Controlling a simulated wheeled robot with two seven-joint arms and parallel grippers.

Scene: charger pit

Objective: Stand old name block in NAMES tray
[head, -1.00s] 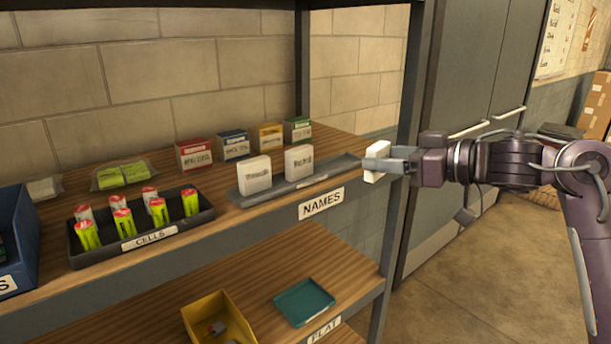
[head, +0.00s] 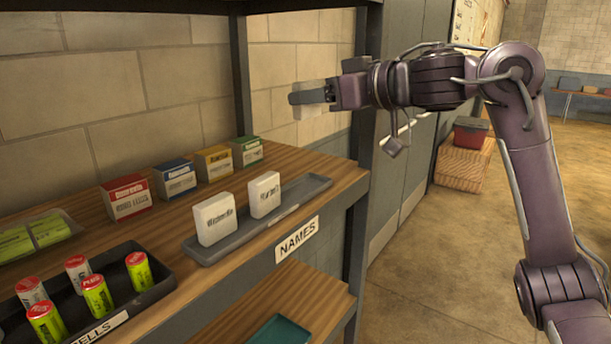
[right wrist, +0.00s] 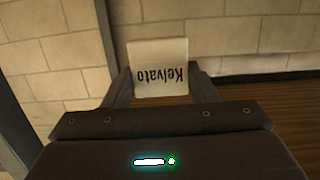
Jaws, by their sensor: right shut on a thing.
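My right gripper (head: 312,97) is shut on a white name block (head: 308,87), held in the air above the right end of the NAMES tray. In the right wrist view the block (right wrist: 158,68) sits between the two fingers and reads "Kelvato", upside down in the picture. The grey NAMES tray (head: 305,190) lies on the upper shelf. Two white name blocks, a left one (head: 215,219) and a right one (head: 264,195), stand upright in it. The right part of the tray is empty. My left gripper is not in view.
Small red, blue, yellow and green boxes (head: 176,178) stand in a row behind the tray. The dark CELLS tray (head: 160,277) with several yellow-green cells is at left. A shelf post (head: 365,80) stands right behind my right gripper.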

